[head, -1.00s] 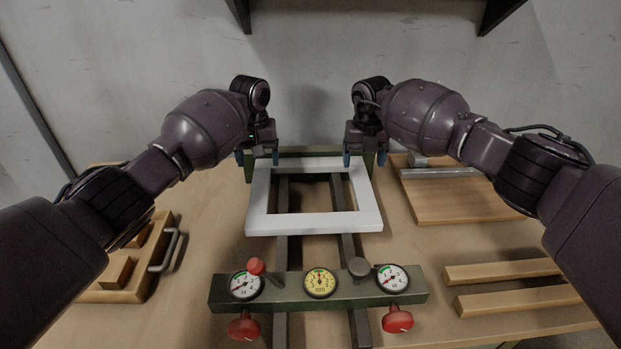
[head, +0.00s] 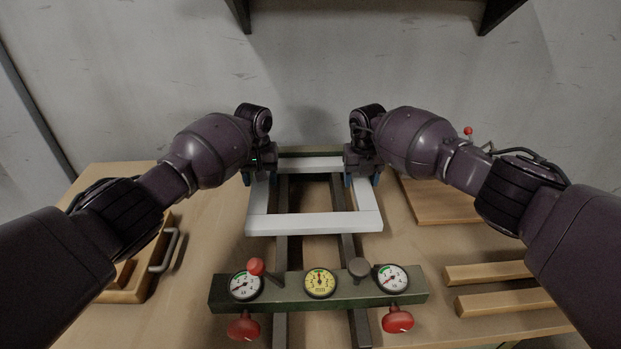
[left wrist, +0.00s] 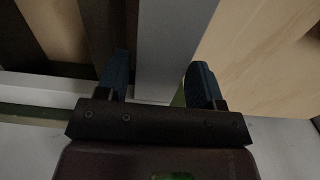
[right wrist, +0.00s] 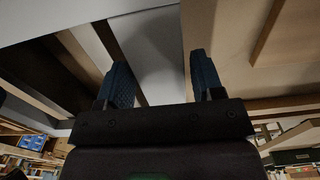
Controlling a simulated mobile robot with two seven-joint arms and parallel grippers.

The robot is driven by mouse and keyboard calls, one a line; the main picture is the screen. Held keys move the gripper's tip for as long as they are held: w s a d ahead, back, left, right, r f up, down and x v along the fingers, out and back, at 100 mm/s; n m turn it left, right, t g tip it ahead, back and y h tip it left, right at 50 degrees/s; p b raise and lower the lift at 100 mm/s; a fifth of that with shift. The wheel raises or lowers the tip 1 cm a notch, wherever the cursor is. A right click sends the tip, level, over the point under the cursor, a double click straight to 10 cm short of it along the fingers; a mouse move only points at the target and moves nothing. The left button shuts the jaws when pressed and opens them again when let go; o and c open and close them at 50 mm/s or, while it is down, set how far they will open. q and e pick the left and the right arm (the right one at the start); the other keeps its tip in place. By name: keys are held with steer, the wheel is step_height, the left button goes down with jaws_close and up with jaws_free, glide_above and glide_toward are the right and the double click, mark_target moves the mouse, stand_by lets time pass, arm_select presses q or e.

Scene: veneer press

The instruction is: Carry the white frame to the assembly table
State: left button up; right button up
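The white frame (head: 315,224) lies flat on the rails of the green press in the middle of the bench in the head view. My left gripper (head: 259,178) is at its far left corner. In the left wrist view the open fingers (left wrist: 158,82) stand either side of the frame's left bar (left wrist: 172,45), with gaps. My right gripper (head: 361,181) is at the far right corner. In the right wrist view its open fingers (right wrist: 163,80) straddle the right bar (right wrist: 150,50). The assembly table cannot be made out for certain.
The press's front beam (head: 318,291) carries several gauges and red knobs. A wooden tray with a metal handle (head: 168,250) is at the left. A wooden board (head: 440,203) and two wooden strips (head: 490,272) lie at the right. A dark shelf overhangs the back wall.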

arm_select(q)
steer(key=c, duration=1)
arm_select(e)
steer(key=c, duration=1)
arm_select(q)
steer(key=shift+r, duration=0.1)
steer(key=shift+c, duration=0.2)
arm_select(e)
steer(key=shift+r, duration=0.1)
steer(key=shift+c, duration=0.2)
